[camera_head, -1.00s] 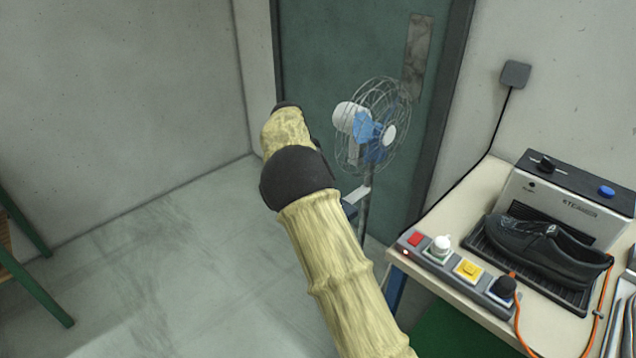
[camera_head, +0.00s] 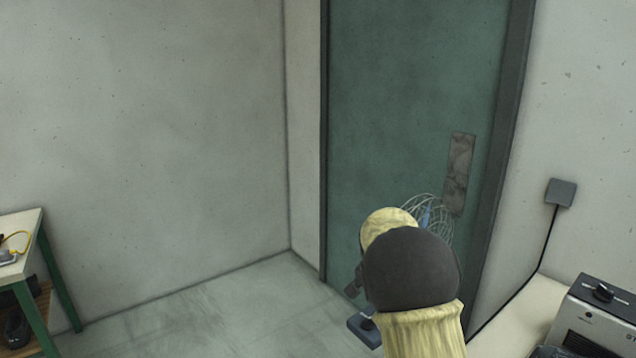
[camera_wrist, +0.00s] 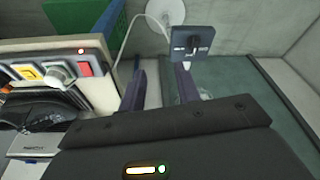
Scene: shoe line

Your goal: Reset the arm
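My arm (camera_head: 408,275) rises from the bottom of the head view, and its dark joint hides most of the fan behind it. My gripper (camera_wrist: 160,85) shows in the wrist view with its two dark fingers apart. I see nothing held between them. My fingertips are not clearly visible in the head view.
The fan's wire cage (camera_head: 428,212) shows behind my arm, before the green door (camera_head: 400,110). A power strip (camera_wrist: 60,72) is left of my fingers. A green-legged table (camera_head: 22,240) stands at left. Floor between is clear.

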